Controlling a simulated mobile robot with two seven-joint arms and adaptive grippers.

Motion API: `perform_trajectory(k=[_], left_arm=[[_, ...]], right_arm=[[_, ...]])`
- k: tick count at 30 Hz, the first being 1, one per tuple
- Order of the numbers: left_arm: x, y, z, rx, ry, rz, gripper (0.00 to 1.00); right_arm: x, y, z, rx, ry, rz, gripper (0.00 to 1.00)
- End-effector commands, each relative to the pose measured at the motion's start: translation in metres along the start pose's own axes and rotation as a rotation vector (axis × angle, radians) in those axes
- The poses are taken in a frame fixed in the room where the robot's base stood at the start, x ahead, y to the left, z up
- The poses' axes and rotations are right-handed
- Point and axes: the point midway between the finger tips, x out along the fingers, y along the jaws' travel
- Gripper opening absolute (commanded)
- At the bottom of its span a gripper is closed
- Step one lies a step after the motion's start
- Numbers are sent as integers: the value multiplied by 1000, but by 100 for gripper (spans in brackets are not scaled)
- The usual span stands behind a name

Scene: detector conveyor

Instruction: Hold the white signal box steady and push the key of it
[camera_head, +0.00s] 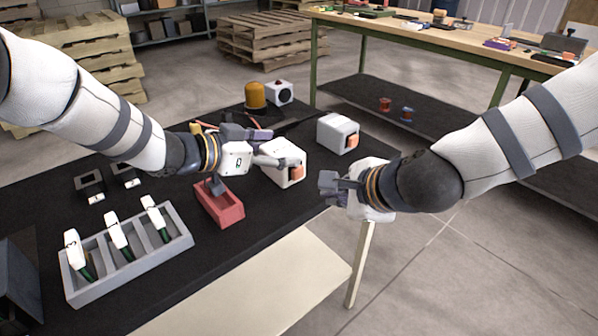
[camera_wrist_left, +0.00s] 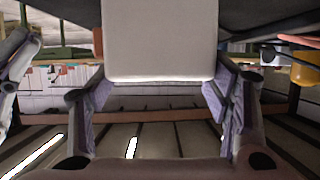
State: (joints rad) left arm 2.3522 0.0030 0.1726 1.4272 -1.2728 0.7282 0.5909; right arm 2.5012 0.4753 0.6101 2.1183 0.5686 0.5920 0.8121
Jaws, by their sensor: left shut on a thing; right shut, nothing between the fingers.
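A white signal box (camera_head: 283,152) with an orange key (camera_head: 296,173) on its front stands on the black table top, near its right edge. My left gripper (camera_head: 271,157) is shut on this box from the left. In the left wrist view the white box (camera_wrist_left: 160,40) sits between the two fingers (camera_wrist_left: 160,95). A second white box (camera_head: 335,130), also with an orange key (camera_head: 352,141), stands farther back to the right. My right gripper (camera_head: 327,185) is shut and empty, to the right of the held box and apart from it.
A red tray (camera_head: 229,211) stands in front of the left gripper. A grey compartment tray (camera_head: 128,269) holds several white-and-green items at the left front. An orange dome (camera_head: 255,95) and a white box with a dark round face (camera_head: 279,93) stand at the back. A wooden workbench (camera_head: 450,42) is behind.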

Motion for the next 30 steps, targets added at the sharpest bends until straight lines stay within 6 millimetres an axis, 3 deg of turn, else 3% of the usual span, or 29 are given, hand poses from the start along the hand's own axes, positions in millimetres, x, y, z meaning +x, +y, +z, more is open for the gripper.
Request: perform_trajectory(k=[2, 3, 5, 17, 30], left_arm=[[2, 3, 9, -8, -15, 6, 33], [2, 3, 9, -8, -16, 6, 80], [2, 3, 9, -7, -14, 6, 93], [-4, 0, 2, -2, -3, 1, 94], [-106, 0, 3, -4, -7, 0, 94]], right_arm=[[2, 2, -1, 1, 1, 3, 0], [2, 2, -1, 1, 1, 3, 0], [2, 2, -1, 1, 1, 3, 0], [0, 0, 0, 0, 0, 1, 0], [0, 0, 0, 0, 0, 0, 0]])
